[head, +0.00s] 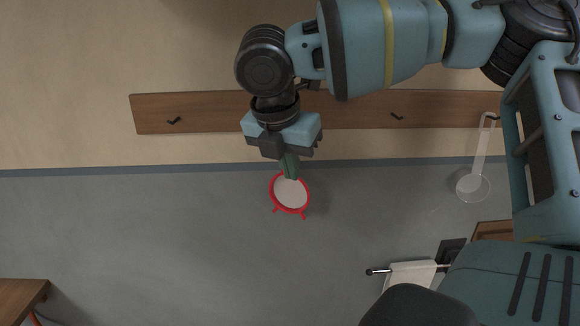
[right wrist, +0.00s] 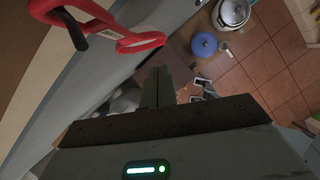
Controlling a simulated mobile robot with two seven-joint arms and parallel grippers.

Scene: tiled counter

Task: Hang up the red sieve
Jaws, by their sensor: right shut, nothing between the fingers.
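The red sieve (head: 303,206) shows in the head view just past my right fingertips, against the grey wall below the wooden rail. Its round rim and pale mesh face me; its handle is hidden behind my gripper. In the right wrist view the red sieve (right wrist: 138,45) is at the upper left, beside and apart from my fingers, with a dark piece at its handle; I cannot tell whether this is a hook. My right gripper (head: 290,170) is shut and empty; its closed fingers also show in the right wrist view (right wrist: 159,80). My left gripper is not in view.
The wooden rail (head: 215,108) carries dark hooks, with bare ones at left (head: 174,121) and right (head: 397,116). A pale ladle (head: 473,185) hangs at its right end. A white cloth (head: 410,273) hangs on a bar lower right. A wooden surface (head: 20,298) is lower left.

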